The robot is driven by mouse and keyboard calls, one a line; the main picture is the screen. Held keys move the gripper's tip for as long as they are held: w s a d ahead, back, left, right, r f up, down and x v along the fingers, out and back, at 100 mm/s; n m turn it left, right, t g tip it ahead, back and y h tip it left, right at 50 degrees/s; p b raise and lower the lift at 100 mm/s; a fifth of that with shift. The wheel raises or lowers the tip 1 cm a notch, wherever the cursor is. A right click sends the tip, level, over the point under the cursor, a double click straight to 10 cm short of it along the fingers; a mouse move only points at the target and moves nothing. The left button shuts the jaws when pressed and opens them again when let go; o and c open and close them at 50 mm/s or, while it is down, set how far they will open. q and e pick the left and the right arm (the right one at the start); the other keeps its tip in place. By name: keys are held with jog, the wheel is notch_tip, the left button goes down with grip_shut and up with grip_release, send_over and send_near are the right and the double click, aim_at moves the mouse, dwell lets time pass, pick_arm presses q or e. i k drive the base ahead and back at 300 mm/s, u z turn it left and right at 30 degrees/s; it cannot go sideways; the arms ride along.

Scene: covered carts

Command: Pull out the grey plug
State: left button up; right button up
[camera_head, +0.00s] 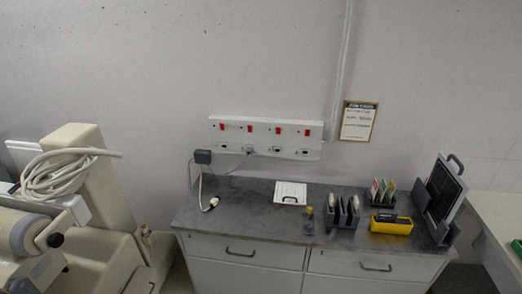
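A white socket strip (266,136) with several red switches is mounted on the wall above the cart. A small grey plug (248,149) sits at the strip's second socket from the left, with a thin cord curving down to the left. A dark grey block (202,156) is at the strip's lower left end; I cannot tell if it is plugged in. A pale cable (200,184) hangs below it to a white connector end (213,203) on the cart top. Neither of my grippers is in view.
The grey cart top (250,220) holds a white pad (290,192), dark racks (343,212), a yellow box (391,224) and a tilted black panel (443,190). Its left part is mostly clear. A beige machine (84,180) with coiled cable (62,174) stands at left.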

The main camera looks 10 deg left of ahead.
aim_at(250, 150)
jog(key=z, duration=0.7)
jog(key=i, duration=1.25)
jog(key=u, duration=0.75)
jog(key=i, duration=0.3)
jog(key=u, duration=0.4)
